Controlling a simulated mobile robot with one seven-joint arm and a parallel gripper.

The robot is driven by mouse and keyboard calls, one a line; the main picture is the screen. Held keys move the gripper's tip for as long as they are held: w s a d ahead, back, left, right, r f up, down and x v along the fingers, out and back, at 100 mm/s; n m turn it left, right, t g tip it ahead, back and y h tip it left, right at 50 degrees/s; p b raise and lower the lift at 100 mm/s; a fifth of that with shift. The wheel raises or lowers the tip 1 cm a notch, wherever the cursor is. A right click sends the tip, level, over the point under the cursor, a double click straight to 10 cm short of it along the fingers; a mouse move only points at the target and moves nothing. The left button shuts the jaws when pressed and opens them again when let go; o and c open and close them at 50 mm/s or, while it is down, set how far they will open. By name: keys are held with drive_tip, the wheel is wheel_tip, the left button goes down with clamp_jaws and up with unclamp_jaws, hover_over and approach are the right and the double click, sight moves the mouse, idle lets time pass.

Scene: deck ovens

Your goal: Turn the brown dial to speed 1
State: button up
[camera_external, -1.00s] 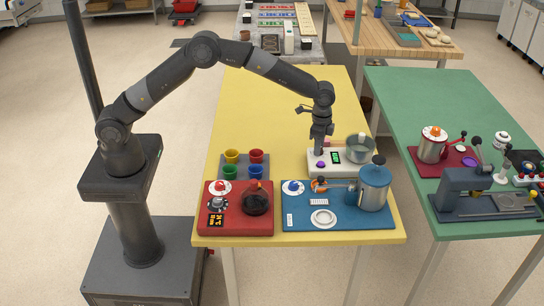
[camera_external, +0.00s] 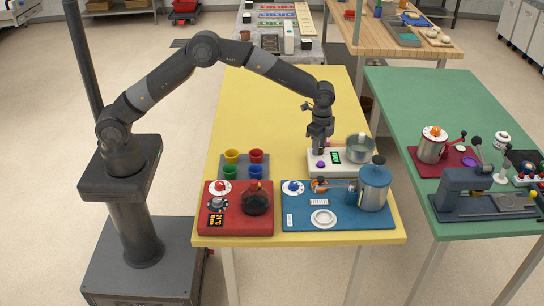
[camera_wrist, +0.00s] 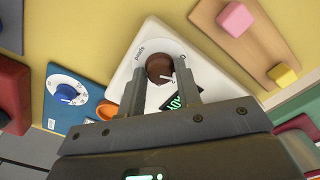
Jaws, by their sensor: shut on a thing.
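The brown dial (camera_wrist: 158,66) sits on the white device (camera_wrist: 136,72) in the wrist view, with a pale pointer mark toward the lower right. The word "speed" is printed beside it. My gripper (camera_wrist: 160,74) is closed around the dial, one finger on each side. In the external view my gripper (camera_external: 319,145) points down at the left part of the white device (camera_external: 346,170), and the brown dial is hidden there. The device has a green display (camera_external: 336,157), a purple knob (camera_external: 321,164) and a metal vessel (camera_external: 359,148).
A blue plate (camera_external: 300,221) with a metal pot (camera_external: 374,187) and dials is in front. A red plate (camera_external: 238,230) and a grey tray of coloured cups (camera_external: 245,173) stand to the left. The yellow table (camera_external: 285,100) is clear behind the device.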

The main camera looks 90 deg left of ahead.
drive_tip(key=o, duration=1)
drive_tip(key=shift+c, duration=0.2)
drive_tip(key=shift+r, duration=0.1)
wheel_tip(320, 180, up, 11)
drive_tip(key=shift+f, duration=0.2)
drive_tip(key=s+d+r+n+t, duration=0.1)
drive_tip(key=s+r+n, duration=0.1)
drive_tip(key=s+r, duration=0.75)
drive_tip(key=s+d+r+n+t, duration=0.1)
drive_tip(key=s+r+n+t, duration=0.1)
drive_tip(key=s+r, duration=0.8)
drive_tip(key=s+f+n+t, duration=0.1)
drive_tip(key=s+f+n, duration=0.1)
drive_tip(key=s, duration=1.1)
drive_tip(key=s+f+n+t, duration=0.1)
drive_tip(key=s+f, duration=0.4)
drive_tip(key=s, duration=0.9)
drive_tip(key=shift+s+f+n+t, duration=0.25)
drive_tip(key=shift+f+n+t, duration=0.05)
drive_tip(key=shift+n, duration=0.2)
